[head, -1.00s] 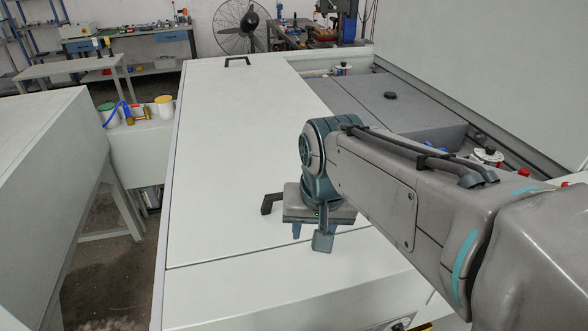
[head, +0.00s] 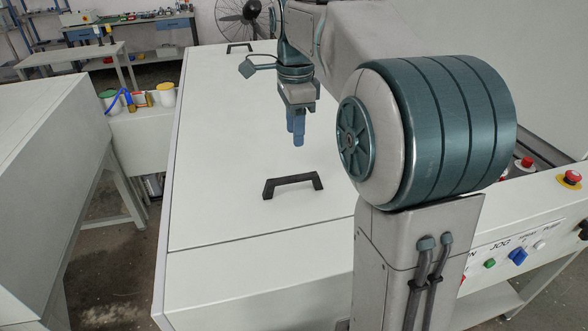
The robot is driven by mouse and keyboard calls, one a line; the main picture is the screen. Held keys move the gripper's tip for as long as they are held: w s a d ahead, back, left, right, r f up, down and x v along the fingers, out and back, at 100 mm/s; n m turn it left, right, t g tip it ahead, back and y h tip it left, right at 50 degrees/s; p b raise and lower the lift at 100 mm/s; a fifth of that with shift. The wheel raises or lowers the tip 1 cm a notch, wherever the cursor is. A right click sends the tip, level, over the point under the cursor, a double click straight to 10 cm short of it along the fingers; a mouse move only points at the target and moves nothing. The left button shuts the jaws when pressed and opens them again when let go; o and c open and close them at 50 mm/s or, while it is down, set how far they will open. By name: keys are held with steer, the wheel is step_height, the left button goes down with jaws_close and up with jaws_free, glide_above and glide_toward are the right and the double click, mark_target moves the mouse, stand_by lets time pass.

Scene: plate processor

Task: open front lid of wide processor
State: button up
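The wide processor has a long white lid (head: 215,130) lying flat in the middle of the head view. A black bar handle (head: 293,182) stands on the near part of the lid, and a second black handle (head: 239,46) is at its far end. A seam (head: 262,231) crosses the white top in front of the near handle. My gripper (head: 298,138) hangs above the lid, beyond the near handle and apart from it, pointing down. Its blue-grey fingers overlap in this view, so I cannot tell the gap between them. My arm hides the right part of the lid.
A control panel with a blue knob (head: 518,256) and a red emergency button (head: 571,178) is at the right. Another white machine (head: 50,160) stands at the left across a floor gap. A white shelf (head: 140,128) with small containers lies between. A black fan (head: 238,18) stands behind.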

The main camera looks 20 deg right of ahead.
mark_target(295, 177)
step_height(295, 177, down, 11)
steer(key=shift+f, duration=0.2)
jaws_close()
steer(key=shift+r, duration=0.1)
